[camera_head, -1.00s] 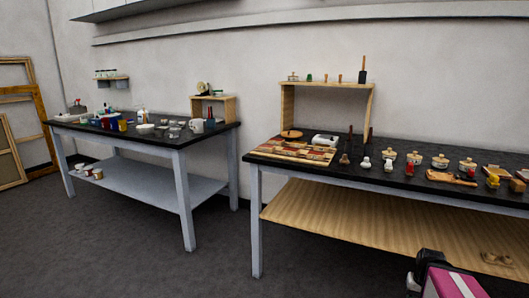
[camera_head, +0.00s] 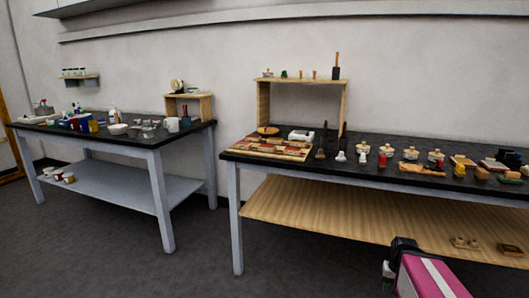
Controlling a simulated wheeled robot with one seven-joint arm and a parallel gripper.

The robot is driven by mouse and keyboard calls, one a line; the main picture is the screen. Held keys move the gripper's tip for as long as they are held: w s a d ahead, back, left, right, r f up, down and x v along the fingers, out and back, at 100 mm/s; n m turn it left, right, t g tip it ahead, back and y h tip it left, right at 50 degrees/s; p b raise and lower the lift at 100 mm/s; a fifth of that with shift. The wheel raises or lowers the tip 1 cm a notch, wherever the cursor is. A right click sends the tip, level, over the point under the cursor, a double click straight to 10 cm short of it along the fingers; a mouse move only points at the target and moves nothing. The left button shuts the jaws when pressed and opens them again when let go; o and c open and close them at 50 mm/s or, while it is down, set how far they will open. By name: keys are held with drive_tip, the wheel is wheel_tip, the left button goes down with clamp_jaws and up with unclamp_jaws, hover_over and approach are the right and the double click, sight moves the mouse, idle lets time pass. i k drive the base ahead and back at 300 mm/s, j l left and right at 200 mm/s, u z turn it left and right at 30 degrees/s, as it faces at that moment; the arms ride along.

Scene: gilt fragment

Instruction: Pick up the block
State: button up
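I cannot tell for certain which thing is the block. A small brown block-like piece (camera_head: 482,174) sits near the front edge of the right table's black top (camera_head: 350,170). A similar piece with a light base (camera_head: 511,177) is to its right. Two small wooden pieces lie on the lower shelf, one at its right part (camera_head: 466,243) and one farther right (camera_head: 512,249). My gripper (camera_head: 404,246) seems to be the black part at the end of my pink arm, low at the right, in front of the table. Its fingers cannot be made out.
The right table also holds a patterned board (camera_head: 268,147), an open wooden shelf unit (camera_head: 302,83), several lidded jars and a wooden tool (camera_head: 421,168). A second table (camera_head: 150,141) stands left with cups and bowls. The floor (camera_head: 90,240) between and before the tables is clear.

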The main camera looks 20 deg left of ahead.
sight(266, 148)
drive_tip(key=i+l+z, duration=0.25)
drive_tip(key=i+l, duration=0.2)
drive_tip(key=i+l+z, duration=0.25)
drive_tip(key=i, duration=0.4)
drive_tip(key=l+u, duration=0.1)
drive_tip(key=u, duration=2.2)
